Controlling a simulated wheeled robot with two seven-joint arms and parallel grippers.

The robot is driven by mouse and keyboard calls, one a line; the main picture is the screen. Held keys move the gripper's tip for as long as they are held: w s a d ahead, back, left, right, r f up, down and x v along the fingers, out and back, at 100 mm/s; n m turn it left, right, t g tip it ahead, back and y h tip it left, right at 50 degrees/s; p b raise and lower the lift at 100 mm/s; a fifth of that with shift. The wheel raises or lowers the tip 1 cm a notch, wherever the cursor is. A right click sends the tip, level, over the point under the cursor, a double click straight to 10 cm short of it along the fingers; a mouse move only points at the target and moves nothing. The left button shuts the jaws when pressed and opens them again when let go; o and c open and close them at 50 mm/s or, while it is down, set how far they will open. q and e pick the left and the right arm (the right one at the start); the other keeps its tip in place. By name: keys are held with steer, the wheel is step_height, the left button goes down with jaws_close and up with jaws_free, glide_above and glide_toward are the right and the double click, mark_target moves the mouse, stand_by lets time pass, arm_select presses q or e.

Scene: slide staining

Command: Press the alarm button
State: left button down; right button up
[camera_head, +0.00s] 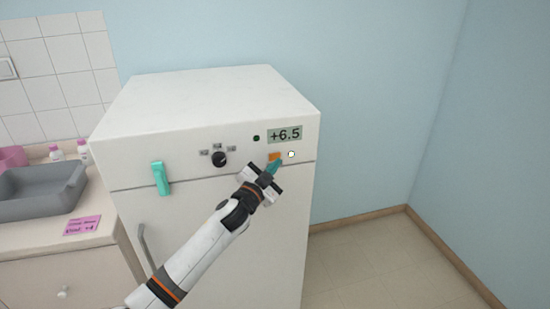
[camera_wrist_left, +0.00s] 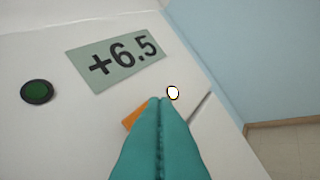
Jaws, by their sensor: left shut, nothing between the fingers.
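The white fridge-like cabinet has a panel along its top front. On the panel are an orange patch (camera_head: 274,156), a small round white spot with a dark rim (camera_head: 291,154) and a dark green round button (camera_wrist_left: 37,91). I cannot tell for sure which is the alarm button. My left gripper (camera_head: 274,166) is shut and empty, its teal fingertips at the panel, just below the orange patch. In the left wrist view the fingertips partly cover the orange patch (camera_wrist_left: 132,117), and the white spot (camera_wrist_left: 173,92) is just right of them. I cannot tell whether they touch.
A display reading +6.5 (camera_head: 285,134) is above the fingertips. A black knob (camera_head: 219,159) and a teal handle (camera_head: 160,178) are farther left on the cabinet (camera_head: 210,95). A counter with a grey basin (camera_head: 40,190) stands at the left. The floor at right is clear.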

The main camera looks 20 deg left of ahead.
arm_select(q)
steer(key=shift+w+a, duration=0.1)
stand_by(0.6)
steer(key=shift+w+a, duration=0.15)
steer(key=shift+w, duration=0.15)
steer(key=shift+w+a, duration=0.2)
steer(key=shift+w, duration=0.05)
stand_by(0.6)
stand_by(0.3)
steer(key=shift+s+d, duration=0.4)
steer(key=shift+s, duration=0.25)
steer(key=shift+p, duration=0.3)
steer(key=s+d, duration=0.1)
steer(key=s, duration=0.1)
steer(key=s+d+p, duration=0.1)
steer(key=s, duration=0.1)
steer(key=shift+d, duration=0.4)
